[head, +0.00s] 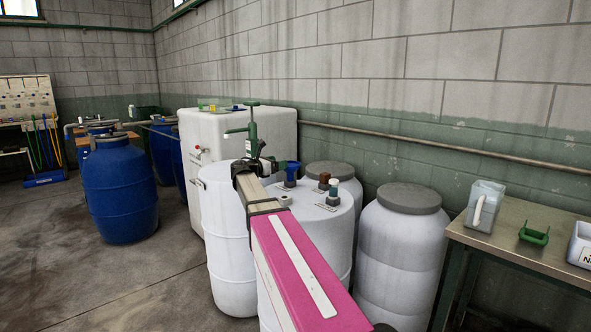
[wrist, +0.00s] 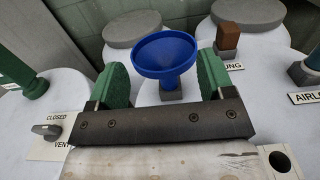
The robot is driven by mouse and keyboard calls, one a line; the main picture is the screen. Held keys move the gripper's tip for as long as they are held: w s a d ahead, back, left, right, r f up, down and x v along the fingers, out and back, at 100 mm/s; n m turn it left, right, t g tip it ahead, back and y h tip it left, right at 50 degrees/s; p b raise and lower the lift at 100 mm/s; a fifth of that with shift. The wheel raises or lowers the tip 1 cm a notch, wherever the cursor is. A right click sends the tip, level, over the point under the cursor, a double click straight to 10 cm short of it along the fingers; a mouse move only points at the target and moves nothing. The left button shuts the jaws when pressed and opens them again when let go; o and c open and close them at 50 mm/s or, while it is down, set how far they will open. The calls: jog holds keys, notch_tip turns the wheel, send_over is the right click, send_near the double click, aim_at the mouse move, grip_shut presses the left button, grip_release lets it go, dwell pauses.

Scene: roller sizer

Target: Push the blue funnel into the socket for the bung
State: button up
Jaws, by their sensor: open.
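The blue funnel (wrist: 163,54) stands mouth up in the wrist view, its spout down at a small grey block (wrist: 171,91) on a white drum top. How deep the spout sits is not clear. My gripper (wrist: 161,80) is open, with one green pad left of the funnel and one right of it, and gaps on both sides. A brown bung (wrist: 228,37) stands upright on a grey base behind and right, beside a label ending in "UNG". In the head view, the funnel (head: 292,171) shows just beyond my gripper (head: 273,166), and the bung (head: 324,180) stands to its right.
An airlock fitting (wrist: 306,70) with its label stands at the right. A vent valve (wrist: 47,130) marked closed is at the left. Other lidded white drums (head: 403,235) stand close by. A metal bench (head: 520,236) is at the right.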

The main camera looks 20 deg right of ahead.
send_near(288, 176)
jog(key=x, duration=0.4)
jog(key=shift+w+a+r, duration=0.1)
jog(key=shift+w+r, duration=0.05)
jog(key=shift+w, duration=0.05)
jog(key=shift+f, duration=0.35)
jog(key=shift+x, duration=3.8)
jog(key=shift+r, duration=0.1)
jog(key=c, duration=1.2)
